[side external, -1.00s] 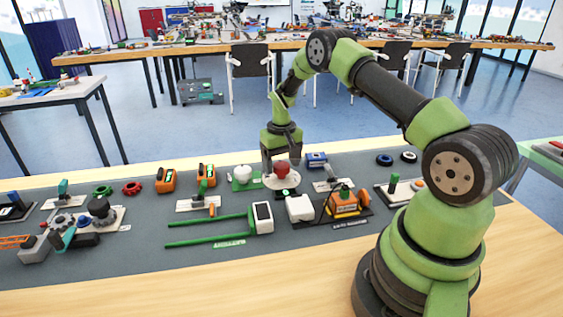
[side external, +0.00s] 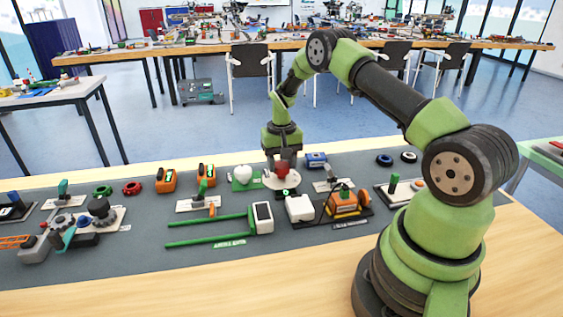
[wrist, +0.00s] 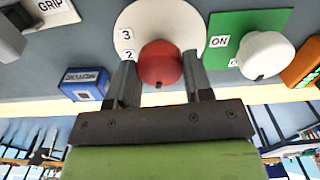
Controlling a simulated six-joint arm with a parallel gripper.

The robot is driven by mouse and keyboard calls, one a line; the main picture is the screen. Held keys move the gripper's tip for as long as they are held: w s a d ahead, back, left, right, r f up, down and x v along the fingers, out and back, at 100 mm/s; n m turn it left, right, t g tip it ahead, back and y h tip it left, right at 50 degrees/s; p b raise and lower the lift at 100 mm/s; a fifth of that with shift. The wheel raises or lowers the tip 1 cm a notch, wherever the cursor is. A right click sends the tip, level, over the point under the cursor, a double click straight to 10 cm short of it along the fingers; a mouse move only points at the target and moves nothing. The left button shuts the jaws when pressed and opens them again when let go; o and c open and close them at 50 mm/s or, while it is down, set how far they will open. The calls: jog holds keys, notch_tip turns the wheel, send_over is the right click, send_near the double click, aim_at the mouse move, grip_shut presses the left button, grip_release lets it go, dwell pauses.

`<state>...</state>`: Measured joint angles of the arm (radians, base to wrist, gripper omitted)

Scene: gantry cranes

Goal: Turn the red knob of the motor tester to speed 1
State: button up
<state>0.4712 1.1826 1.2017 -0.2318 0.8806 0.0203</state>
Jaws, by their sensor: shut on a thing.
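The red knob (wrist: 160,64) is round and sits on a round white plate (wrist: 185,20) of the motor tester. The labels 3 and 2 show on the plate's left side in the wrist view; I see no label 1. A small dark mark shows at the knob's lower edge in that view. My gripper (wrist: 158,58) is shut on the knob, one finger on each side. In the side external view the knob (side external: 282,168) is partly covered by my gripper (side external: 283,165), which points down from above.
A white knob (wrist: 265,55) on a green plate (wrist: 225,25) marked ON stands close by. A blue box (wrist: 85,84) is on the other side. A white box (side external: 300,207) and an orange device (side external: 343,202) stand in front. Bare grey mat (side external: 120,255) lies at front left.

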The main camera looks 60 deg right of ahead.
aim_at(281, 165)
jog(key=m, duration=0.5)
jog(key=shift+a+m, duration=0.1)
jog(key=shift+m, duration=0.2)
dwell(0.4)
jog(key=o, duration=0.9)
notch_tip(281, 165, up, 10)
jog(key=shift+f, duration=0.1)
